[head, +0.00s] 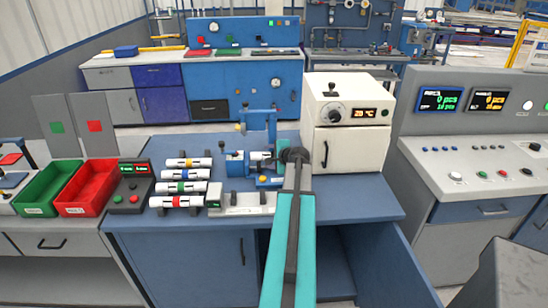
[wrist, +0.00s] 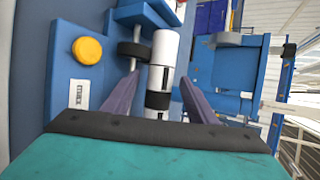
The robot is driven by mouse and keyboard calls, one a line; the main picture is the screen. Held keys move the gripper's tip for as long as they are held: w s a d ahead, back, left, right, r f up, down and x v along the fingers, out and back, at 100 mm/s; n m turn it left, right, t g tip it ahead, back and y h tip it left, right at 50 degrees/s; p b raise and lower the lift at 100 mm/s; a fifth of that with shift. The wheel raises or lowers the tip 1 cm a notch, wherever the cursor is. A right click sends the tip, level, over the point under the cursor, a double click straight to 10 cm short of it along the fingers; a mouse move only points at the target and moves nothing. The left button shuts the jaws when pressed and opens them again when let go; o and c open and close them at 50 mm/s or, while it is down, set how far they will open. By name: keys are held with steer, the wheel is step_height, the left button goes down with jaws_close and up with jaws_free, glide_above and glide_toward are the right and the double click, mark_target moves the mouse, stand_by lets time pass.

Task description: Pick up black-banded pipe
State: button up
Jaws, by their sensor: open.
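The black-banded pipe (wrist: 165,48) is white with a black band and lies in the blue fixture, a black roller beside it. In the head view the white pipe (head: 261,156) shows in the blue fixture (head: 235,165), just left of my arm's end. My gripper (wrist: 160,80) is open, with one finger on each side of the pipe around its banded end. I cannot tell whether the fingers touch it. In the head view my arm's end hides the fingers and the band.
White pipes with yellow, blue, green and red bands (head: 181,202) lie in a rack on the left. A white oven (head: 345,130) stands close on the right of my arm. A yellow button (wrist: 87,50) sits on the fixture. Green (head: 50,190) and red bins (head: 88,188) stand at far left.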

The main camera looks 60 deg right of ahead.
mark_target(269, 156)
steer(key=c, duration=1.2)
steer(key=shift+o, duration=0.2)
steer(key=shift+r, duration=0.15)
steer(key=shift+r+b, duration=0.75)
steer(key=shift+r, duration=4.15)
